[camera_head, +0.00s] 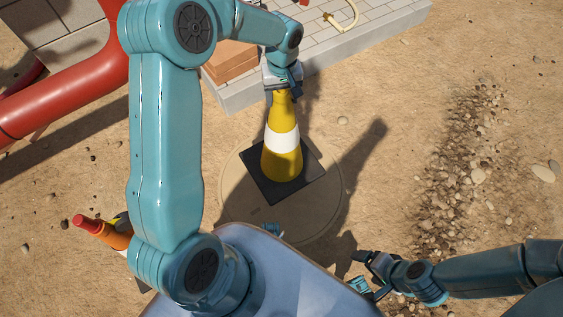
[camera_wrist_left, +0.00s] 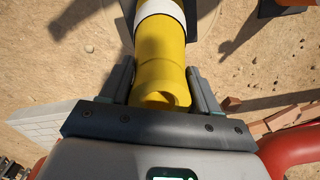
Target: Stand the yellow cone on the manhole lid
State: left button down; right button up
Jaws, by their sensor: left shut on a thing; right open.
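The yellow cone (camera_head: 284,160), with a white band and a dark square base, appears upright over the round tan manhole lid (camera_head: 322,212) in the head view. I cannot tell whether its base touches the lid. My left gripper (camera_head: 283,88) is shut on the cone's top. In the left wrist view the cone (camera_wrist_left: 162,55) lies between the fingers of my left gripper (camera_wrist_left: 162,88). My right gripper (camera_head: 366,273) is open and empty at the lower right, apart from the cone. Part of the lid is hidden by the cone's base and my own body.
An orange cone (camera_head: 104,233) leans or lies at the lower left, partly behind my left arm. A thick red pipe (camera_head: 70,92) runs at the upper left. Orange bricks (camera_head: 230,62) lie on a grey paved slab (camera_head: 330,55). Gravel (camera_head: 465,150) covers ground at right.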

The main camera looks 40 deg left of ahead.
pick_arm(q)
notch_tip(320, 180, down, 20)
jog(key=b, duration=0.4)
jog(key=shift+r+b, duration=0.15)
jog(key=shift+b, duration=0.15)
jog(key=shift+c, duration=1.2)
grip_release()
jog(key=shift+s, duration=0.1)
